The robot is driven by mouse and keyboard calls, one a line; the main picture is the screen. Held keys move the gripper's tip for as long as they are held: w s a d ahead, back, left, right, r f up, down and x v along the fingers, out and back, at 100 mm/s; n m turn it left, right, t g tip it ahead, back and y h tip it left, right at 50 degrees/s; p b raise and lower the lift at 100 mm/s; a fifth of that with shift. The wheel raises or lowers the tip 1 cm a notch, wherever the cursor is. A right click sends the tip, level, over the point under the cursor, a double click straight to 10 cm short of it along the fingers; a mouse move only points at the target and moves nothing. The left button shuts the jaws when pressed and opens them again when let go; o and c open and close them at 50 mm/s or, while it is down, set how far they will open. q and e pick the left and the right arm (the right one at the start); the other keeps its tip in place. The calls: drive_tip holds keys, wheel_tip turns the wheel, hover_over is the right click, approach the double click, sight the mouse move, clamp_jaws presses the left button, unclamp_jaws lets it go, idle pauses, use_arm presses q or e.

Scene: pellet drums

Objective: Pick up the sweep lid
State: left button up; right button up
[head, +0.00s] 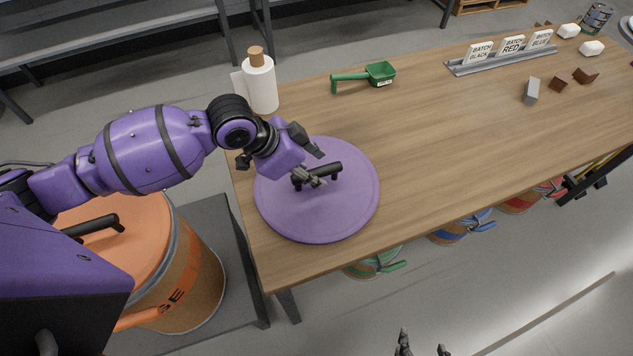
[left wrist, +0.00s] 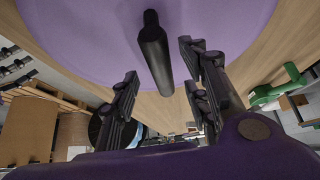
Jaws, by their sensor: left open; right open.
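A round purple lid (head: 275,205) with a black bar handle (head: 322,173) lies flat on the near left end of the wooden table. I cannot read any label on it. My left gripper (head: 314,168) is open over the lid, its fingers on either side of the handle. In the left wrist view the lid (left wrist: 90,40) fills the top, and the handle (left wrist: 155,52) lies between the open fingers (left wrist: 160,82) with gaps on both sides. My right gripper (head: 422,345) is open and empty at the bottom edge, away from the table.
A drum with an orange lid (head: 145,235) and black handle stands left of the table. A batch sign rack (head: 500,60) and small blocks are far right. The table's middle is clear.

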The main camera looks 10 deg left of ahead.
use_arm(q)
drive_tip(key=x, duration=0.2)
drive_tip(key=shift+w+d+f, duration=0.1)
drive_tip(key=shift+w+f, duration=0.1)
clamp_jaws()
